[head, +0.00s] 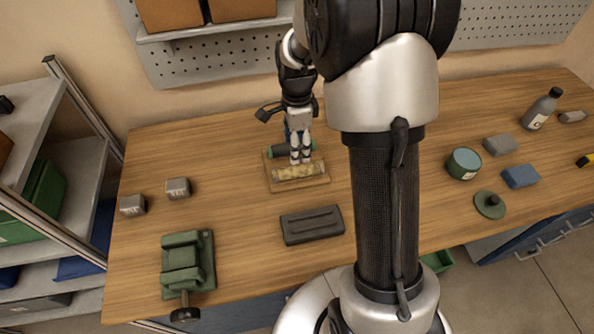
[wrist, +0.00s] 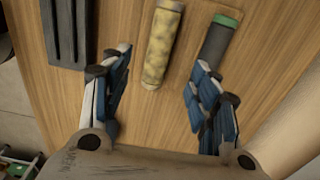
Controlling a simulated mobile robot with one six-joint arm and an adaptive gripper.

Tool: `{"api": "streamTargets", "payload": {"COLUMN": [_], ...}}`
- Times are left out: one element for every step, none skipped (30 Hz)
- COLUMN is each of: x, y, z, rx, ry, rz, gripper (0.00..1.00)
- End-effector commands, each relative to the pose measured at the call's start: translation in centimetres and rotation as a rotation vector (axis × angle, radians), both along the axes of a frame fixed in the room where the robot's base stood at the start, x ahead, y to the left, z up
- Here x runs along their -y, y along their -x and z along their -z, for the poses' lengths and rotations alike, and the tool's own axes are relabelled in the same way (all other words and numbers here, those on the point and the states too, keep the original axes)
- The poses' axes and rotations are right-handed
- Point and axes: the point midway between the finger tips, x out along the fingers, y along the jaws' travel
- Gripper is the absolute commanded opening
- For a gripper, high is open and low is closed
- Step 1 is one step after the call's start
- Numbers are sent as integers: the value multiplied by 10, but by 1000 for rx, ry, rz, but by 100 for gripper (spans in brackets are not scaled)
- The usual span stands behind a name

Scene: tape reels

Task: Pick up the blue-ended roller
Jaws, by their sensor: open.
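Two rollers lie side by side on a shallow wooden tray (head: 326,180) near the middle of the bench. The nearer one is mottled yellow (head: 300,172); it shows in the wrist view (wrist: 163,43). The farther one is dark grey with a green end (head: 279,151); in the wrist view this dark roller (wrist: 214,45) has its other end hidden behind my right finger. I see no blue end on either. My gripper (head: 301,158) is open and empty above the tray. In the wrist view its fingers (wrist: 161,60) stand either side of the yellow roller's line.
A dark ribbed block (head: 312,225) lies in front of the tray. A green vise (head: 187,265) and two grey blocks (head: 178,188) stand left.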

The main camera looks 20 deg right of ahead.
Motion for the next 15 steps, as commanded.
{"api": "streamTargets", "payload": {"x": [0,0,0,0,0,0,0,0,0,0,0,0,0,0,1], "y": [1,1,1,1,1,1,1,0,0,0,0,0,0,1,1], "z": [15,21,29,34,39,44,47,50,52,54,55,56,57,58,61], "rx": [-5,-3,-4,-3,-2,-2,-2,-1,-1,-1,-1,0,-1,-1,-1], "ry": [-1,-1,-1,-1,0,0,0,0,0,0,0,0,0,0,0], "rz": [0,-1,-1,-1,-1,-1,-1,-1,-1,-1,-2,-2,-2,-2,-1], "gripper": [56,56,56,56,56,56,56,56,56,56,56,56,56,56,56]}}
